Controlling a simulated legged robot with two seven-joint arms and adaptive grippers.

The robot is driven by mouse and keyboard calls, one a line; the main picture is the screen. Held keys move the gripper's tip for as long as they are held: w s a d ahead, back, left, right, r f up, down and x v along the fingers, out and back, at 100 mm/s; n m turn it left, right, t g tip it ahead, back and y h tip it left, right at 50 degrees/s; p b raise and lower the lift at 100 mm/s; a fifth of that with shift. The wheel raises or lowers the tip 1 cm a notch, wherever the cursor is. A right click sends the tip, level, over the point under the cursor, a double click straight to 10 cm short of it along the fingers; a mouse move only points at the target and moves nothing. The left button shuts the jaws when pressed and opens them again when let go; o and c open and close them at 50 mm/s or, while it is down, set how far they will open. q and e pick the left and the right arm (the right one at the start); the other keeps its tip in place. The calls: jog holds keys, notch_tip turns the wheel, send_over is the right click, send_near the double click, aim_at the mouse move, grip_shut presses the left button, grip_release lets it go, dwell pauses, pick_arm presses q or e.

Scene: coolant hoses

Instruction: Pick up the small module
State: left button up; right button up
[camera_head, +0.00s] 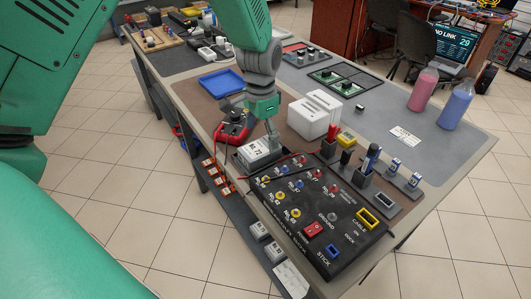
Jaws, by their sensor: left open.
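A small white module (256,152) with a dark number label on top sits at the far left corner of the black panel box (330,222), in a dark seat. My left gripper (270,136) points down directly above the module, at its far right side. Its jaws are open, and the fingertips are close to the module's top. I cannot tell whether they touch it. The gripper hides part of the module's far edge. My right gripper is not in view.
A red device (234,127) with a cable stands just left of the gripper, and a white block (314,114) stands to its right. A blue tray (221,82) lies behind. Pink (423,90) and blue (455,106) bottles stand far right. Tabletop around the white card (404,136) is mostly clear.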

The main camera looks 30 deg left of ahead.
aim_at(259, 146)
pick_arm(q)
jog(key=shift+a+f, duration=0.75)
jog(key=shift+f, duration=0.1)
jog(key=f, duration=0.3)
jog(key=shift+w+d+f, duration=0.15)
jog(key=shift+w+f, duration=0.15)
jog(key=shift+f, duration=0.05)
jog(key=shift+d+f, duration=0.1)
jog(key=shift+d, duration=0.6)
jog(key=shift+c, duration=1)
jog(key=shift+a, duration=0.45)
jog(key=c, duration=1.3)
jog(key=shift+s+a+f, duration=0.1)
jog(key=shift+s+a, duration=0.05)
jog(key=shift+a, duration=0.05)
jog(key=shift+c, duration=0.7)
